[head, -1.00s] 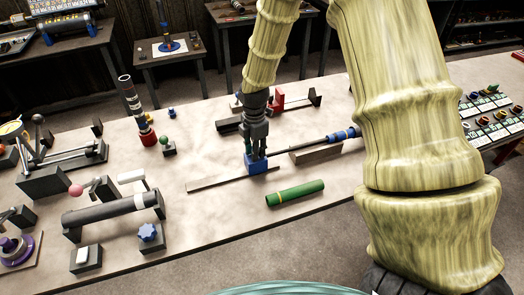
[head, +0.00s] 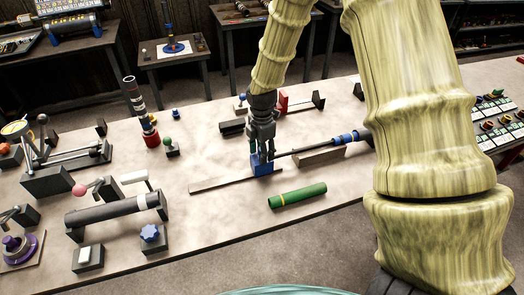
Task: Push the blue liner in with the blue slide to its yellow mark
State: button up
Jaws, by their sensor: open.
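The blue slide (head: 262,169) is a small block on a thin flat rail (head: 222,182) near the middle of the bench. My gripper (head: 262,156) points down over the slide, its fingers at the top of the block; whether they touch it is hard to tell. The jaws are open. A dark rod (head: 305,149) runs from beside the slide to a blue-banded piece (head: 347,138), likely the blue liner, above a brown block (head: 318,156). My arm hides what lies farther right. I cannot make out the slide's yellow mark.
A green cylinder (head: 305,194) with a yellow band lies in front of the rail. A dark roller on a stand (head: 110,211) and a blue star knob (head: 150,233) are at left. A red-based post (head: 150,139) stands behind. The bench between them is mostly clear.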

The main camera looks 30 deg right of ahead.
notch_tip(320, 180, up, 12)
dwell(0.6)
dwell(0.4)
